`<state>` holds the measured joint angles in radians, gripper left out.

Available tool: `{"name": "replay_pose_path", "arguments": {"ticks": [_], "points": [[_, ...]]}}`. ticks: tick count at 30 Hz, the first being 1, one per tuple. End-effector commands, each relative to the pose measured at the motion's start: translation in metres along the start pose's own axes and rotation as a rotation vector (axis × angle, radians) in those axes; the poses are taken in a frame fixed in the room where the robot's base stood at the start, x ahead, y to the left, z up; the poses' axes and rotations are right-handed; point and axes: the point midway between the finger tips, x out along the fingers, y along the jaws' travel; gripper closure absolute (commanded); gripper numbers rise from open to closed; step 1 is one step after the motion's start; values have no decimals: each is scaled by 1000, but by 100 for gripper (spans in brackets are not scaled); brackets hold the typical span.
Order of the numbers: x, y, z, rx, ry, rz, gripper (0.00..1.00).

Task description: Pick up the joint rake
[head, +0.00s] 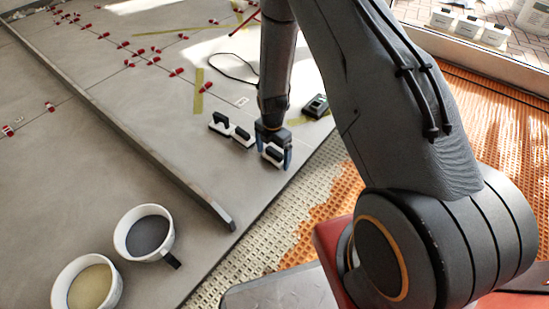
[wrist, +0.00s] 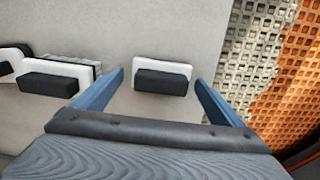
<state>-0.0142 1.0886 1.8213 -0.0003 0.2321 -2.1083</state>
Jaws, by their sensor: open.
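Three small hand tools, each with a white body and a black grip, lie in a row on the grey tile; I cannot tell for certain which is the joint rake. The end tool (wrist: 163,67) lies between the fingers of my gripper (wrist: 160,80), with a gap on both sides in the wrist view. My gripper is open and points down over it, also in the head view (head: 275,154). The third tool (wrist: 10,58) is partly cut off at the picture's left edge.
A black device (head: 316,106) lies right of my gripper. A long bar (head: 150,150) crosses the floor at left. Two buckets, one with grey (head: 147,232) and one with tan contents (head: 88,286), stand lower left. Orange matting (head: 480,110) borders the tiles. Red clips dot the far joints.

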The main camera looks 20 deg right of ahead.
Motion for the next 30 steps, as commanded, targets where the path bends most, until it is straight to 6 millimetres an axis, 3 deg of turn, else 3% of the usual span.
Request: {"name": "replay_pose_path", "arguments": {"ticks": [4,12,23,30], "points": [[-1,0,0,0,0,0,11],[-1,0,0,0,0,1,52],[-8,0,0,0,-1,1,52],[-41,0,0,0,-1,2,52]]}}
